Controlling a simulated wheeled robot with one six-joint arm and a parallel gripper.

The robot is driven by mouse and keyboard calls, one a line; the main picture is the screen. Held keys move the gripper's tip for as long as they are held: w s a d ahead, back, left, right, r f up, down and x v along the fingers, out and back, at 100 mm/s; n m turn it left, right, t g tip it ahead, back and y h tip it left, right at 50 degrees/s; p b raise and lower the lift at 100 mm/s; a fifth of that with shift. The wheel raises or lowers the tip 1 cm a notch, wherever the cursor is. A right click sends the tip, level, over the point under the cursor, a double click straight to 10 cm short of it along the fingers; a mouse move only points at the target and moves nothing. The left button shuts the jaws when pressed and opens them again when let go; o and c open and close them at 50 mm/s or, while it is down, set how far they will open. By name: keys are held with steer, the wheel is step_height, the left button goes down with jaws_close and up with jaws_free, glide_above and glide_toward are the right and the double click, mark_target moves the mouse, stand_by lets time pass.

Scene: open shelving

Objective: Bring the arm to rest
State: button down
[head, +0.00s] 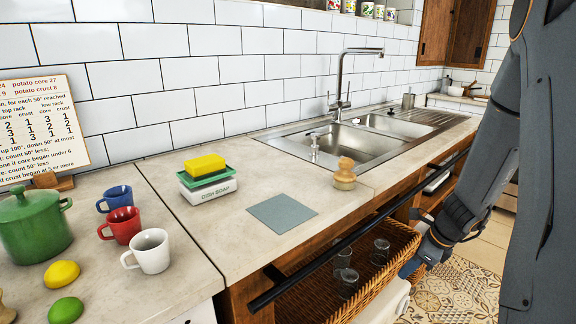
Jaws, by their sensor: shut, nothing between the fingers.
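My arm hangs down at the right side of the head view, with the upper part close to the camera. My gripper (408,270) points down and to the left, in front of the counter's front edge and near the wicker basket (322,292) on the lower shelf. The gripper is shut and holds nothing. Its fingertips are small and partly hard to make out in this view. I cannot tell whether it is touching the basket or just in front of it.
A black rail (345,232) runs along the counter front. Glasses (348,276) stand in the basket. On the counter are a sink (352,142), a wooden brush (345,174), a grey cloth (282,213), a sponge (205,166), mugs (150,251) and a green pot (32,226).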

steer(key=s+a+r+n+g+p, duration=0.1)
steer(key=s+a+r+n+p, duration=0.2)
steer(key=s+a+r+n, duration=0.3)
steer(key=s+a+r+n+g+p, duration=0.1)
steer(key=s+a+r+n+p, duration=0.25)
steer(key=a+r+n, duration=0.5)
steer(key=s+a+r+n+g+h+p, duration=0.1)
steer(key=s+a+r+n+h+p, duration=0.1)
steer(key=s+r+n, duration=0.6)
steer(key=s+a+n+p, duration=0.1)
steer(key=s+a+n, duration=0.1)
steer(key=s+n, duration=0.1)
steer(key=shift+a+r+n+h+p, duration=0.3)
steer(key=shift+a+n+p, duration=0.05)
steer(key=shift+n, duration=0.3)
